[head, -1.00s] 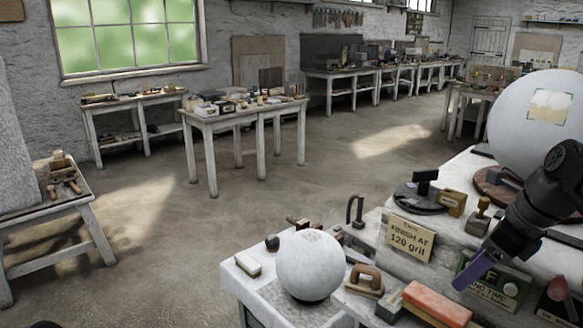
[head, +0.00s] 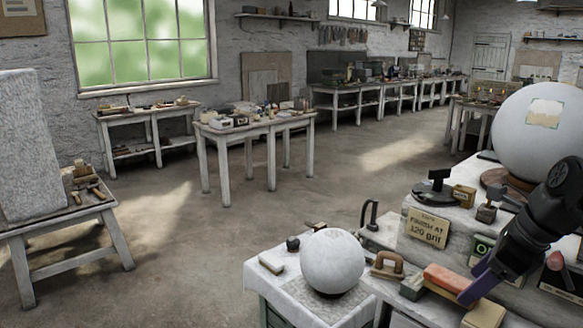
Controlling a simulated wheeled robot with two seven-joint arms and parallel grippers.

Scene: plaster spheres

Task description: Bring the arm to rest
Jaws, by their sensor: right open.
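My right arm comes in from the right edge, dark and bulky. My right gripper (head: 478,285) points down and left over the front of the right-hand bench, with purple on its finger. It is open, and I see nothing held in it. It overlaps the right end of an orange-red block (head: 447,279) in the picture; I cannot tell whether they touch. A large plaster sphere (head: 540,130) with a square patch rests on a round wooden base behind the arm. A smaller plaster sphere (head: 333,262) sits on the lower bench to the left. My left gripper is not in view.
A sign (head: 428,228), a wooden-handled tool (head: 388,264) and a black stand (head: 434,188) crowd the bench around the arm. A stool with tools (head: 75,222) stands at left, and a table (head: 255,128) stands farther back. The floor (head: 240,230) between is clear.

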